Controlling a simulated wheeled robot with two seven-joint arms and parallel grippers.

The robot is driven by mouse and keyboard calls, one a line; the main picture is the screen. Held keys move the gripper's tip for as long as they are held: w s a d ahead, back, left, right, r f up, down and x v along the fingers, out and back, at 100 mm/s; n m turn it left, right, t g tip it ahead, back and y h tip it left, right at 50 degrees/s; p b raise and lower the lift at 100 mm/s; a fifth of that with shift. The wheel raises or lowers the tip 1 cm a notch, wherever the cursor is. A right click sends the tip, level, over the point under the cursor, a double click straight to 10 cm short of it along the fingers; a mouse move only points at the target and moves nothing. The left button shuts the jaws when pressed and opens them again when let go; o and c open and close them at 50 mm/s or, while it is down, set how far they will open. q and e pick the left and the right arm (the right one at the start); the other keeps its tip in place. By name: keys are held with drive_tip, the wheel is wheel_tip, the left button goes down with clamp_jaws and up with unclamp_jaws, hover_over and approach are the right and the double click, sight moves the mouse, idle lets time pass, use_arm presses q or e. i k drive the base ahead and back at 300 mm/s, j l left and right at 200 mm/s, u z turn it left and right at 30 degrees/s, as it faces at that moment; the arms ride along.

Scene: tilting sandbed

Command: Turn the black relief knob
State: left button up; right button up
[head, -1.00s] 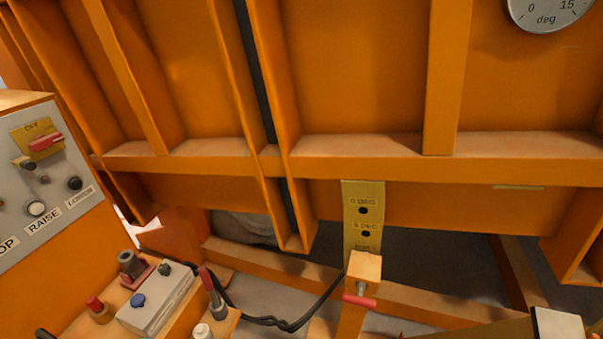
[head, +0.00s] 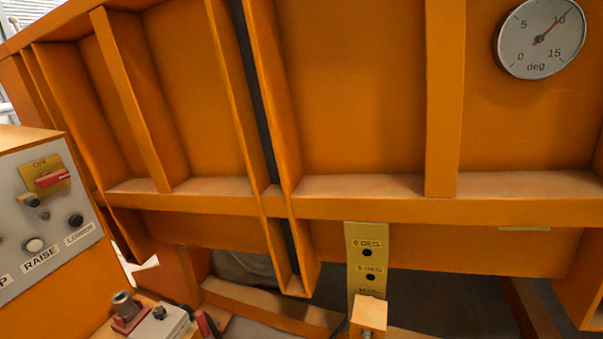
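A small black knob (head: 160,312) stands on top of a grey block (head: 150,328) at the bottom left of the head view. It has no label that I can read. The lower part of the block is cut off by the picture's bottom edge. Neither of my grippers shows in this view.
A grey control panel (head: 60,262) with RAISE and LOWER buttons and a red switch handle (head: 53,179) stands at the left. A round dial (head: 520,50) reads about 10 degrees. A yellow hole plate (head: 354,284) hangs below the orange bed frame (head: 380,208).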

sight(160, 313)
drive_tip(key=j+u, duration=0.1)
drive_tip(key=u, duration=1.55)
